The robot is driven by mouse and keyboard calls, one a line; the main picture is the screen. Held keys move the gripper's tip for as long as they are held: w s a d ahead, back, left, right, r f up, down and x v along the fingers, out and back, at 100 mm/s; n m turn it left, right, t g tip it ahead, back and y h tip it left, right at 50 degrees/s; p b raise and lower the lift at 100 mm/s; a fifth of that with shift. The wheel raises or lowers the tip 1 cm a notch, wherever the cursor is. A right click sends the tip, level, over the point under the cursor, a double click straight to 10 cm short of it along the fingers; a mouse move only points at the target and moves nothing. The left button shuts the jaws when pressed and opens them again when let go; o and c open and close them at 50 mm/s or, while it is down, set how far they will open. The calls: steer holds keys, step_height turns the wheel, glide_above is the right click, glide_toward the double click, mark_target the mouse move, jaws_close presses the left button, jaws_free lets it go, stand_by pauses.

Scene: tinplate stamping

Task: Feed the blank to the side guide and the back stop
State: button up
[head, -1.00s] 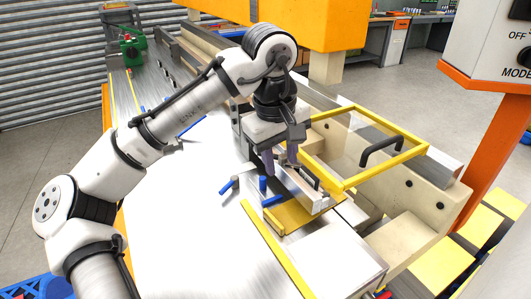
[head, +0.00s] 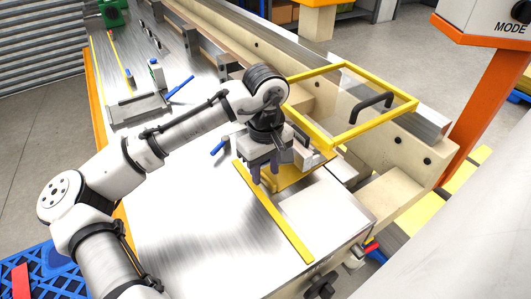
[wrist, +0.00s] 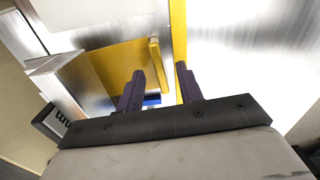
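My gripper (head: 265,178) points down above the bench beside the yellow strip (head: 272,212). In the wrist view its two dark fingers (wrist: 160,72) are apart with nothing held between them. A yellow plate (head: 303,178) lies just right of the gripper; it also shows in the wrist view (wrist: 112,62), with a raised yellow tab (wrist: 154,54) at its edge. I cannot tell which piece is the side guide or the back stop. A bright flat metal area (head: 328,208) lies right of the strip; I cannot tell whether it is the blank.
A yellow-framed clear guard (head: 352,148) with a black handle (head: 363,106) stands at the right. A metal fixture (head: 138,108) with blue handles is at the back left. A blue crate (head: 42,270) is at bottom left. The front bench top (head: 190,225) is clear.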

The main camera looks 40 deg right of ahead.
steer(key=shift+f, duration=0.4)
steer(key=shift+c, duration=0.2)
jaws_close()
steer(key=shift+m+p, duration=0.3)
steer(key=shift+m, duration=0.2)
steer(key=shift+r+p, duration=0.1)
steer(key=shift+p, duration=0.25)
steer(key=shift+a, duration=0.45)
stand_by(0.5)
steer(key=shift+p, duration=0.3)
steer(key=shift+w, duration=0.45)
